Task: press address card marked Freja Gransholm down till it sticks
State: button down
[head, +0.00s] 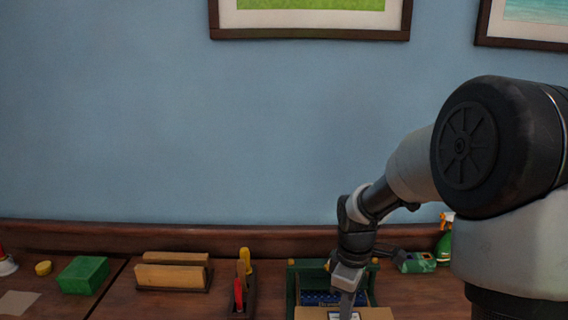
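My gripper (346,308) points down at the bottom edge of the head view, over a tan cardboard-like surface (376,313). A small whitish patch (333,316) shows on that surface beside the fingers. It may be the address card, but no name can be read and the picture edge cuts it off. I cannot tell whether the fingers touch it, or whether they are open or shut. My gripper and arm hide part of the surface.
A green frame with a dark blue inside (292,285) stands directly behind. To the left are a holder with red and yellow-handled tools (243,285), a wooden rack (172,277) and a green block (82,274). A green spray bottle (444,245) stands right, partly behind my arm.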

dwell(0.4)
notch_tip(320, 180, up, 7)
jog(key=p, duration=0.6)
dwell(0.3)
jog(key=s+r+m+t, duration=0.5)
jog(key=s+r+m, duration=0.7)
jog(key=s+r, duration=0.4)
jog(key=shift+s+r+t, duration=0.3)
jog(key=shift+s, duration=0.9)
